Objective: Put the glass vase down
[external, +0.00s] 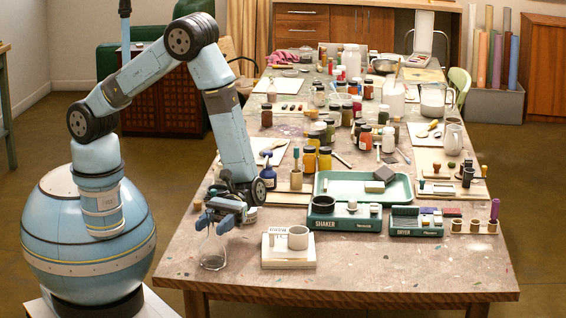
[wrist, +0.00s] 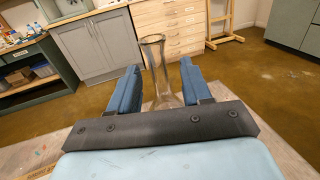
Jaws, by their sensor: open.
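The clear glass vase (external: 212,254) stands upright on the near left corner of the worktable (external: 350,282). Its wide base rests on the tabletop and its narrow neck rises to my gripper (external: 214,219). In the wrist view the vase (wrist: 156,58) shows between the two blue fingers of my gripper (wrist: 160,78). The fingers are spread, with a visible gap on either side of the neck. Part of the vase's base is hidden behind the gripper's dark crossbar in the wrist view.
A white stand with a grey ring (external: 290,258) sits right of the vase. The green-fronted shaker box (external: 345,222) and dryer box (external: 416,228) lie farther right. A blue bottle (external: 268,174) and several jars stand behind the gripper. The table's front strip is mostly bare.

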